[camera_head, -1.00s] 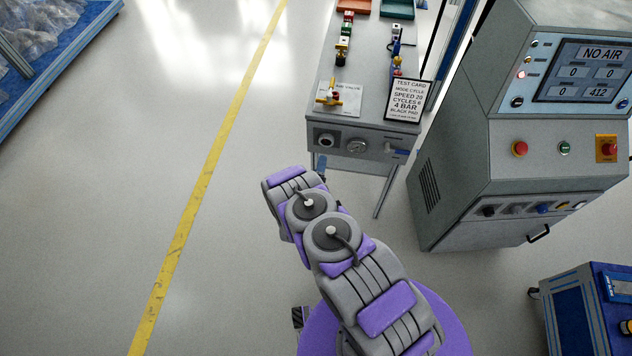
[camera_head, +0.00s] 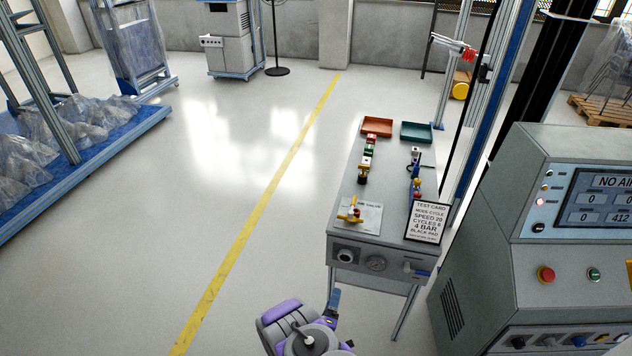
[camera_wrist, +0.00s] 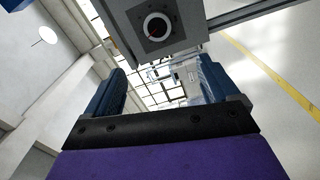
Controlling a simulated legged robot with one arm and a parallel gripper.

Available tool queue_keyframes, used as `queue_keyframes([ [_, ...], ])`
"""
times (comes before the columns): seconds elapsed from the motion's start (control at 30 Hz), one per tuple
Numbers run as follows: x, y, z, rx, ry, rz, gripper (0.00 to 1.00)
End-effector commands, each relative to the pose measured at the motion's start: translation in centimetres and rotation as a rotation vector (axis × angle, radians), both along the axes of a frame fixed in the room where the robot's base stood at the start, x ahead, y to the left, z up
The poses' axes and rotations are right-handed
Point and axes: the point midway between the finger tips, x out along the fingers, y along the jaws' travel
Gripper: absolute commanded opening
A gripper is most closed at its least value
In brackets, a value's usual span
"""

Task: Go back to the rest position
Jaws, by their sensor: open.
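My gripper (camera_wrist: 158,95) shows in the wrist view with its two blue fingers spread wide and nothing between them. Beyond the fingers is the front of the grey bench with a round black and white knob (camera_wrist: 157,27); I cannot tell the gap to it. In the head view, my purple and grey arm shows at the bottom centre, just below the grey bench (camera_head: 340,222). A blue fingertip (camera_head: 334,300) shows by the bench's front left leg; the rest of the gripper is hidden behind the arm.
On the bench are a test card (camera_head: 427,221), a yellow-handled valve (camera_head: 350,212), fittings, an orange tray (camera_head: 377,126) and a green tray (camera_head: 416,132). A control cabinet (camera_head: 470,290) showing NO AIR stands right. The floor left, along the yellow line (camera_head: 262,195), is clear.

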Motion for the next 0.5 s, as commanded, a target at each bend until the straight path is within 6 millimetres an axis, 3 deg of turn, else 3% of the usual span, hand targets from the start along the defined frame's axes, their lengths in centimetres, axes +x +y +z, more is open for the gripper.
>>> queue_keyframes([
  [0.17,0.6,0.2,0.3,0.031,0.009,-0.007,0.88],
  [0.5,5.6,2.7,3.1,0.371,0.150,-0.068,0.88],
])
